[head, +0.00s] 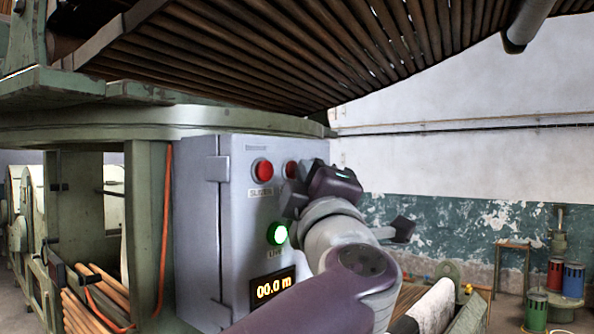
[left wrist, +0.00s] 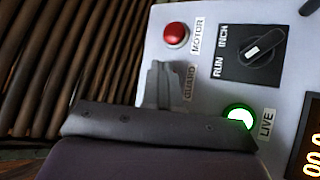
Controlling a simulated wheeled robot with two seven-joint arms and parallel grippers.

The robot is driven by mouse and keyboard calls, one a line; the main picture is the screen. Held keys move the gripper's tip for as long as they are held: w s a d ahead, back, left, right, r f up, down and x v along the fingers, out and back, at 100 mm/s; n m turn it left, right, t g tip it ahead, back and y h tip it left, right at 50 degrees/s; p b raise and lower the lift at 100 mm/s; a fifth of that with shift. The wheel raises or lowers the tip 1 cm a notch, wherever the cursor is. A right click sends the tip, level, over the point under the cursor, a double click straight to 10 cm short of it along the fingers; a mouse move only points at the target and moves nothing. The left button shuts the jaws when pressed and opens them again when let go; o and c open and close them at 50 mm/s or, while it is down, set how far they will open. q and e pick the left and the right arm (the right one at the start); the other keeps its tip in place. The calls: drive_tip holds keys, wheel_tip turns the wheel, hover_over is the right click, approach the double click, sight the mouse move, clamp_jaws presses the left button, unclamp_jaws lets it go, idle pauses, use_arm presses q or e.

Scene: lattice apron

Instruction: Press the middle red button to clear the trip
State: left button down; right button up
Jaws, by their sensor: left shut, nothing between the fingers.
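A grey control box carries a row of red buttons. The left red button (head: 263,170), labelled SLIVER, shows whole in the head view. The middle red button (head: 291,168) shows only partly beside my gripper. In the left wrist view the red MOTOR button (left wrist: 176,35) is clear, but the button by the GUARD label (left wrist: 188,82) is hidden behind my fingers. My left gripper (head: 298,197) is shut and empty, in front of the panel near the middle button; its fingers also show in the left wrist view (left wrist: 160,85). I cannot tell whether they touch it. My right gripper is out of view.
A green lit LIVE lamp (head: 278,234) and a display (head: 274,288) reading 00.0 m sit lower on the panel. A black RUN/INCH knob (left wrist: 262,45) shows in the left wrist view. The wooden slat apron (head: 270,50) slopes overhead, close above the box.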

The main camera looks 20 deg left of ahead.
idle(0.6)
use_arm(q)
drive_tip(key=shift+s+d, duration=0.25)
drive_tip(key=shift+d, duration=0.45)
drive_tip(key=shift+d, duration=0.1)
drive_tip(key=shift+s+d, duration=0.3)
drive_tip(key=shift+d, duration=0.45)
drive_tip(key=shift+s+d, duration=0.25)
drive_tip(key=shift+d, duration=0.5)
drive_tip(key=shift+s+d, duration=0.3)
drive_tip(key=shift+d, duration=0.45)
